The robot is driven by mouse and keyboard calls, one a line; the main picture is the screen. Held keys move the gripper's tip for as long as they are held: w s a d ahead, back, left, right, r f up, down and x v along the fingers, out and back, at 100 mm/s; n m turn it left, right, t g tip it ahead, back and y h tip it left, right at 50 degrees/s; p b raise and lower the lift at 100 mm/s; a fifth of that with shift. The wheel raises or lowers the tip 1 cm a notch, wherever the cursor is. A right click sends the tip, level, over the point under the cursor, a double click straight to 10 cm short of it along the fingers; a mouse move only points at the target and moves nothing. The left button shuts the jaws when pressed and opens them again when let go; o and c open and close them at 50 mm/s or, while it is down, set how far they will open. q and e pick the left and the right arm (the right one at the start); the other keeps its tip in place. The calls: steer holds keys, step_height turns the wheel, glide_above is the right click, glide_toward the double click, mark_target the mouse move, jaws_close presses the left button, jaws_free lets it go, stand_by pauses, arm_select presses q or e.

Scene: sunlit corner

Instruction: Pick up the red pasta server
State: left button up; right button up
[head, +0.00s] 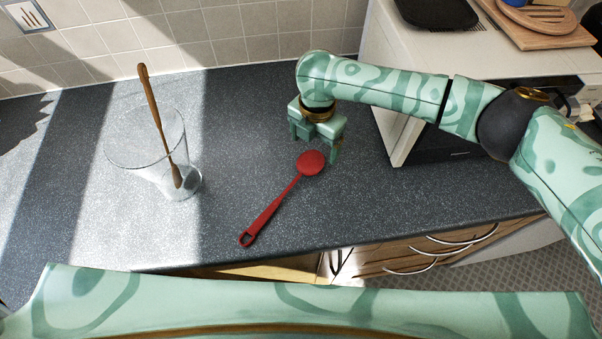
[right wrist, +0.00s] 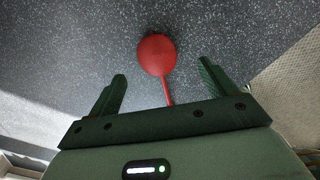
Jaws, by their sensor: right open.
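The red pasta server (head: 276,208) lies on the dark speckled counter, with its round head (head: 311,163) toward the back right and its looped handle end toward the front left. My right gripper (head: 314,148) is open and empty, close to the head of the server. In the right wrist view the server's red head (right wrist: 157,54) lies beyond the open fingertips (right wrist: 163,70), and its thin handle runs back between the two fingers. The rest of the handle is hidden behind the gripper body there. My left gripper is not in view.
A clear glass vase (head: 150,143) with a brown wooden utensil (head: 154,110) stands left on the counter (head: 235,130). A white appliance (head: 385,75) stands at the right under my right arm. The counter's front edge lies just beyond the server's handle end.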

mark_target(312, 158)
steer(key=shift+f, duration=0.85)
steer(key=f, duration=0.1)
steer(key=f+b, duration=0.1)
steer(key=f, duration=0.1)
steer(key=f+b, duration=0.1)
steer(key=f, duration=0.1)
steer(key=shift+w+a, duration=0.2)
steer(key=shift+w, duration=0.05)
steer(key=c, duration=1.2)
steer(key=shift+o, duration=0.2)
